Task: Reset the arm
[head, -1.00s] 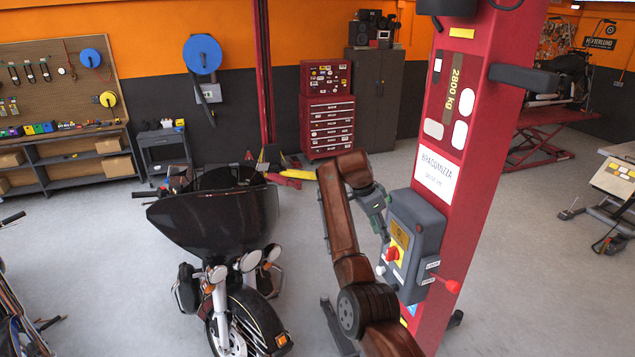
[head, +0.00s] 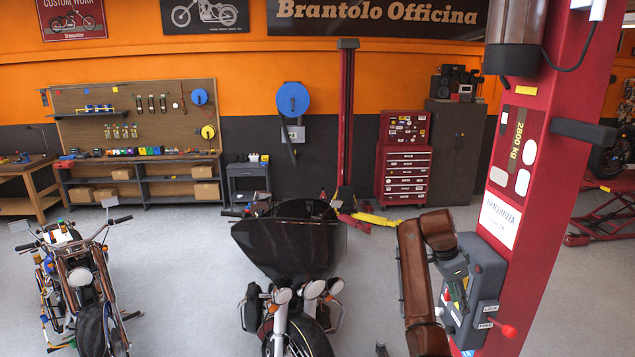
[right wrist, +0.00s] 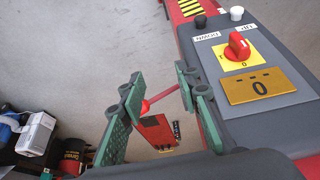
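My right gripper (head: 458,290) is in front of the grey control box (head: 486,262) on the red lift column, with my brown right arm rising from below. In the right wrist view its green fingers (right wrist: 158,92) are apart with nothing held between them. The control box (right wrist: 215,80) there carries a red rotary knob (right wrist: 239,46) on a yellow plate, beside the right finger. A red-tipped lever (right wrist: 146,106) shows in the gap between the fingers, farther off; whether a finger touches it I cannot tell. It also shows in the head view (head: 508,331). My left gripper is out of view.
The red lift column (head: 545,215) stands close on the right. A black motorcycle (head: 290,245) stands left of my arm, another motorcycle (head: 82,285) at far left. A red tool chest (head: 403,170) and workbench (head: 140,158) are at the back wall. Open floor lies between.

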